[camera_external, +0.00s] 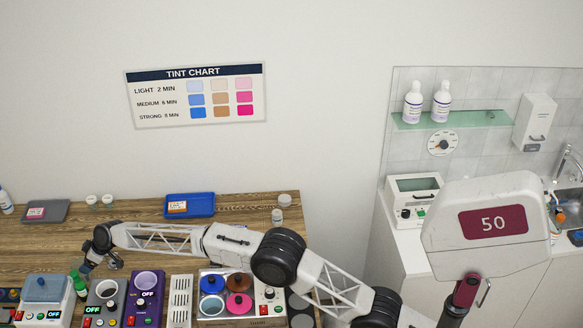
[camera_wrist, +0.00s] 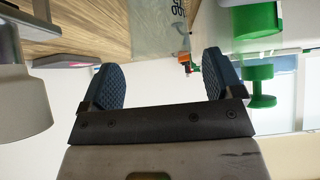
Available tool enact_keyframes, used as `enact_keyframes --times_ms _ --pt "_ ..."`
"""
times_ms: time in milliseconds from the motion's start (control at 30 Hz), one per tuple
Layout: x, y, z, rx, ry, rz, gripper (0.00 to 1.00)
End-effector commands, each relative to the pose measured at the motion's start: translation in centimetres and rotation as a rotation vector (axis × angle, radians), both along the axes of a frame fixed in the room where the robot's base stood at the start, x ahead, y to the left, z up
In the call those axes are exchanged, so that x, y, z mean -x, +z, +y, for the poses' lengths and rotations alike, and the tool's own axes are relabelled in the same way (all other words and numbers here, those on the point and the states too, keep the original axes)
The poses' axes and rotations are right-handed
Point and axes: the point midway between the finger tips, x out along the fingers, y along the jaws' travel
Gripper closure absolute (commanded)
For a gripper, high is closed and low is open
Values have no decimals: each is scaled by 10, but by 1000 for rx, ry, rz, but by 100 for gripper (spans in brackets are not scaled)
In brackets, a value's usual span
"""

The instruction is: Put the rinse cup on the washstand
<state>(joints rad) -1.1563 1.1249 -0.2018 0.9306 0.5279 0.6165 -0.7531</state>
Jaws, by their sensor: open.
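I cannot pick out the rinse cup for certain in either view. My gripper (camera_external: 88,268) is over the front left of the wooden bench, beside green-capped bottles, small and partly hidden by the wrist. In the wrist view, my gripper (camera_wrist: 160,82) shows two dark blue ridged fingers spread wide, with nothing clearly held between them. A washstand with a sink (camera_external: 572,212) and tap is at the far right of the external view, partly cut off by the frame and partly behind my arm's base.
The wooden bench (camera_external: 140,232) holds a blue tray (camera_external: 190,205), a grey tray (camera_external: 46,211), small white pots (camera_external: 92,200) and several devices along the front. A box-shaped device (camera_external: 413,198) stands on the white counter. Green objects (camera_wrist: 262,85) are close to the right finger.

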Motion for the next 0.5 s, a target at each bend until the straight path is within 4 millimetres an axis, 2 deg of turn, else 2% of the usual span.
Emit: enact_keyframes --times_ms 500 --pt "0 -4 4 -1 0 0 14"
